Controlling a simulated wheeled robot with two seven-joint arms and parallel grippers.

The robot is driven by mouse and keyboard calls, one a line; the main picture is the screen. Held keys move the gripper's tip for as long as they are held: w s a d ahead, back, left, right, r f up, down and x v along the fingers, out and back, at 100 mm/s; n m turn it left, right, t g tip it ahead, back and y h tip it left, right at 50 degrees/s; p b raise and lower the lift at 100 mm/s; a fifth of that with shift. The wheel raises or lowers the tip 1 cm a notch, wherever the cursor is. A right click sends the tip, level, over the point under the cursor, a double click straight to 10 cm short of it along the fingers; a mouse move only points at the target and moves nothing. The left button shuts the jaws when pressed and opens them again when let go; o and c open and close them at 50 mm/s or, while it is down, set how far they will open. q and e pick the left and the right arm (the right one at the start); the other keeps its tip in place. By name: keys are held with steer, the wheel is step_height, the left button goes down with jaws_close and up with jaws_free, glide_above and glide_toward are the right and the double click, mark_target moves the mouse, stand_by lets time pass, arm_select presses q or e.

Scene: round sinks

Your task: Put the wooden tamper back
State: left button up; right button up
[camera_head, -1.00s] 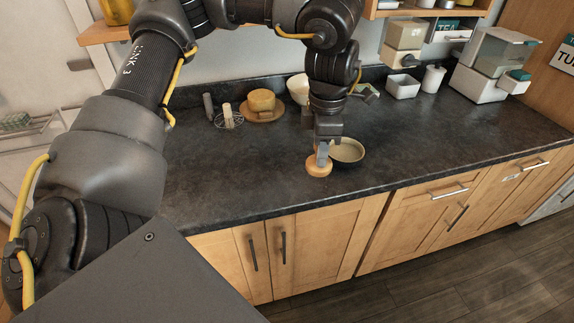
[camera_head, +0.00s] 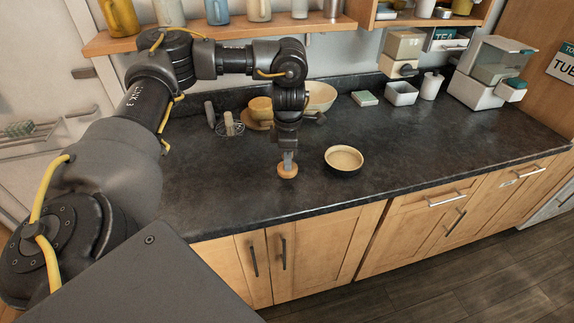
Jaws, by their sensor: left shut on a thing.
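The wooden tamper (camera_head: 287,171) is a light-brown round base at the lower end of my left gripper (camera_head: 288,156). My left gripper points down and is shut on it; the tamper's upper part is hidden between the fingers. The tamper is over the dark counter, left of a shallow bowl; I cannot tell whether its base touches the counter. My right gripper is not in view.
Canisters stand at the right. The front counter is mostly clear.

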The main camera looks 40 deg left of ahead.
arm_select(q)
steer(key=shift+a+f, duration=0.2)
steer(key=shift+f, duration=0.05)
step_height(320, 180, down, 3)
steer(key=shift+a+f, duration=0.1)
steer(key=shift+f, duration=0.05)
steer(key=shift+f, duration=0.1)
steer(key=o, duration=0.9)
